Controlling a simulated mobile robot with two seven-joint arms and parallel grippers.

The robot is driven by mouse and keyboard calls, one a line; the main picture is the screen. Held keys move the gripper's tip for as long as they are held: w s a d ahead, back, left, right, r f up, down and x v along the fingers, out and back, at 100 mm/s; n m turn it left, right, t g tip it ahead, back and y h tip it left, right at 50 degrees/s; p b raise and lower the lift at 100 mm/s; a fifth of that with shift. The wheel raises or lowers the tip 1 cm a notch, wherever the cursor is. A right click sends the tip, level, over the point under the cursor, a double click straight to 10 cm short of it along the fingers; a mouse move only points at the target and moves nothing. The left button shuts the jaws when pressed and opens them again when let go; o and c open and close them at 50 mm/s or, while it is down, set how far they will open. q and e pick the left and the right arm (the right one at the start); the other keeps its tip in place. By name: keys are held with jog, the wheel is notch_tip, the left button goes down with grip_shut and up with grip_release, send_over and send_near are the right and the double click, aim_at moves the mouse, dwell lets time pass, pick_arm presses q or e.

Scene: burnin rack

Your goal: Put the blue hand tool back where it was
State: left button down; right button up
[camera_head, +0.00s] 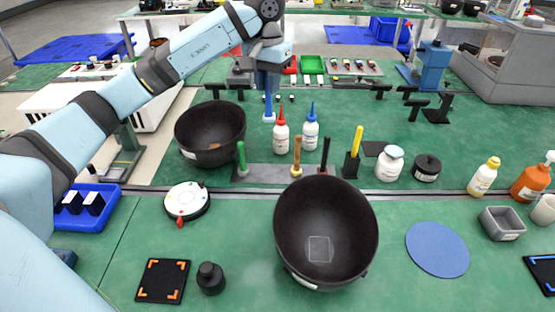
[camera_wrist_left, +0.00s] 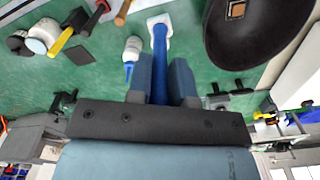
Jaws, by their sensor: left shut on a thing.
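My left gripper (camera_head: 268,88) is shut on the upright blue hand tool (camera_head: 268,106) at the back middle of the near bench. In the left wrist view the two fingers (camera_wrist_left: 163,78) lie either side of the blue shaft (camera_wrist_left: 160,48). The tool's lower end meets a small white square holder (camera_head: 268,118), also seen in the left wrist view (camera_wrist_left: 153,21). I cannot tell how deep the end sits in it. The top of the tool is hidden by the gripper. My right gripper is not in view.
Red-capped (camera_head: 281,137) and blue-capped (camera_head: 311,132) bottles stand just in front. A black bowl (camera_head: 209,133) is to the left, another (camera_head: 325,235) nearer. Green (camera_head: 241,157), brown (camera_head: 297,155), black (camera_head: 324,155) and yellow (camera_head: 355,142) upright tools stand in a row.

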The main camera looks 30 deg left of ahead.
aim_at(267, 112)
pick_arm(q)
notch_tip(267, 112, down, 18)
jog(key=shift+b, duration=0.45)
jog(key=shift+s, duration=0.1)
jog(key=shift+f, duration=0.1)
jog(key=c, duration=1)
grip_release()
notch_tip(267, 112, up, 12)
jog(key=shift+s+r+p, duration=0.1)
jog(key=shift+r+p, duration=0.1)
jog(key=shift+p, duration=0.15)
jog(key=shift+f, duration=0.1)
